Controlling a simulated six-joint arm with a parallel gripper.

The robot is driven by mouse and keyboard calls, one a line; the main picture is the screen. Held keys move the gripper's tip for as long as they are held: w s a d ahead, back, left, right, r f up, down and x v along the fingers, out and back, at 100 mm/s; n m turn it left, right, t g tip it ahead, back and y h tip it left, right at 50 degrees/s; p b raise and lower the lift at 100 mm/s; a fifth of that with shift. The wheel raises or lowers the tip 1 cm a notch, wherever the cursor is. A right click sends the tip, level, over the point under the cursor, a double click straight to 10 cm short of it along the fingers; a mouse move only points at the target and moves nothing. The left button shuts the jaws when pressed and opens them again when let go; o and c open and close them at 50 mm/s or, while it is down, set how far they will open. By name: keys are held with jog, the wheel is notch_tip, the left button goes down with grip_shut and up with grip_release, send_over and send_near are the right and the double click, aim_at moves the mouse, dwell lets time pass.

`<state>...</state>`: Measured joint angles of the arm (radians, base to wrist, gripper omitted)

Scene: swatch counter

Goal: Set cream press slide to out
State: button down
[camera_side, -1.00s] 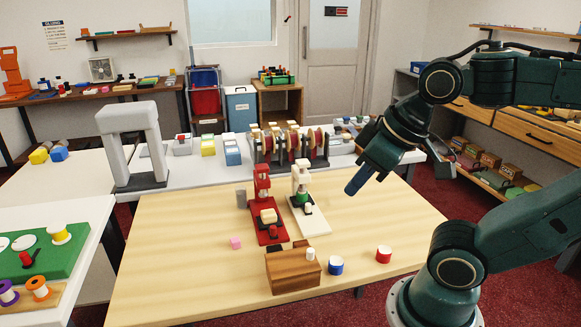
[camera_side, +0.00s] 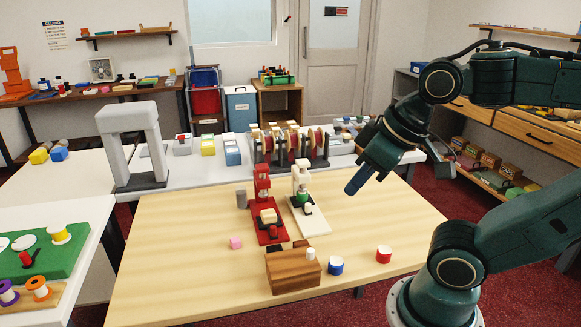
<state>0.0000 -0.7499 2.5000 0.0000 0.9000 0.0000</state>
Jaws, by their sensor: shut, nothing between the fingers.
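The cream press (camera_side: 301,178) stands upright on the wooden table, on a cream base (camera_side: 315,225). A dark slide plate (camera_side: 297,203) lies on that base under the press head, with a green piece (camera_side: 302,197) on it and a small cream knob (camera_side: 309,209) toward the front. I cannot tell the slide's exact setting. A red press (camera_side: 262,183) stands just left of it, with a cream block (camera_side: 268,216) and a red knob on its base. My gripper (camera_side: 354,188) is shut and empty, in the air to the right of the cream press, apart from it.
In front are a wooden block (camera_side: 292,272) with a white peg, a blue-sided cup (camera_side: 336,265) and a red-sided cup (camera_side: 384,254). A pink cube (camera_side: 235,243) and grey cylinder (camera_side: 241,199) are at left. The table's right side is clear.

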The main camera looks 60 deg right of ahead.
jog(key=c, duration=1.3)
grip_release()
jog(key=shift+w+d, duration=0.1)
jog(key=shift+w, duration=0.05)
jog(key=m+g+h, duration=0.5)
jog(key=m+g, duration=0.1)
jog(key=m, duration=1.2)
send_over(308, 204)
jog(key=a, duration=0.6)
notch_tip(308, 204, down, 16)
jog(key=shift+d+r, duration=0.1)
jog(key=shift+r, duration=0.05)
jog(key=shift+y, duration=0.3)
jog(key=x, duration=1.3)
jog(key=shift+w+d+f, duration=0.2)
jog(key=shift+f, duration=0.15)
